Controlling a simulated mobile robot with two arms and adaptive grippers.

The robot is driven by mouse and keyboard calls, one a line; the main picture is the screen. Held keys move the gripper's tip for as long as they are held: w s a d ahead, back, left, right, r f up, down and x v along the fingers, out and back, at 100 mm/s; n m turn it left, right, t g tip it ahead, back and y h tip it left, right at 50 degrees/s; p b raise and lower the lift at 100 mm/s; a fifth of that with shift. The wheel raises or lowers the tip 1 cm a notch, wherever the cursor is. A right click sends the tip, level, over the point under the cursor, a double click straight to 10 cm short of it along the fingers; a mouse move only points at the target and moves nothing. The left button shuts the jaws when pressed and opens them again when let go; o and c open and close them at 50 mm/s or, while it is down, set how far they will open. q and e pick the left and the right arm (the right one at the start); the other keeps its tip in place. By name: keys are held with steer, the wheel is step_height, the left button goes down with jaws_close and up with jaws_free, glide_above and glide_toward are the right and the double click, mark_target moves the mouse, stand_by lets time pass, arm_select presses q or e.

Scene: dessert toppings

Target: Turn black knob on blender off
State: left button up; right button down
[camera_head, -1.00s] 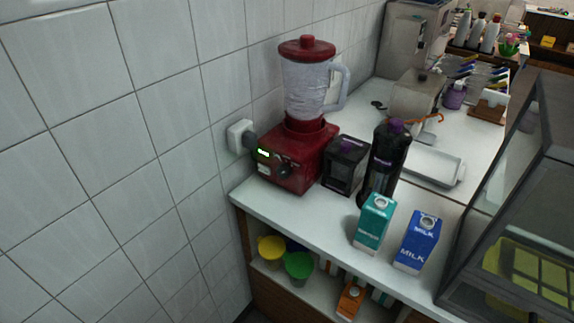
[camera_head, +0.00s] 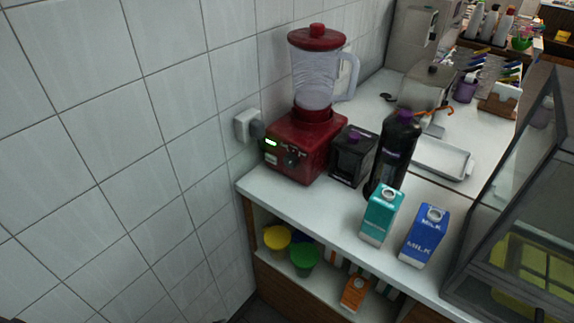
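A red blender (camera_head: 312,138) stands upright on the white counter, close to the tiled wall. Its clear jar (camera_head: 314,80) has a red lid and a pale handle on the right. The black knob (camera_head: 291,158) sits on the front of the red base. A small green light (camera_head: 271,142) glows to the left of the knob. The knob's exact setting is too small to tell. Neither of my grippers shows in the head view.
A black container (camera_head: 352,157), a dark bottle (camera_head: 394,150), a teal carton (camera_head: 381,214) and a blue milk carton (camera_head: 424,236) stand right of the blender. A wall socket (camera_head: 245,125) is at its left. A glass case (camera_head: 510,215) bounds the right. Cups sit on the shelf below.

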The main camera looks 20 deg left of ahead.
arm_select(q)
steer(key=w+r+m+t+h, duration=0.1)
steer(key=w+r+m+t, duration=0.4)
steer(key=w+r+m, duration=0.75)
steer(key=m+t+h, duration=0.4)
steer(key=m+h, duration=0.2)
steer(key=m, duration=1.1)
glide_toward(288, 163)
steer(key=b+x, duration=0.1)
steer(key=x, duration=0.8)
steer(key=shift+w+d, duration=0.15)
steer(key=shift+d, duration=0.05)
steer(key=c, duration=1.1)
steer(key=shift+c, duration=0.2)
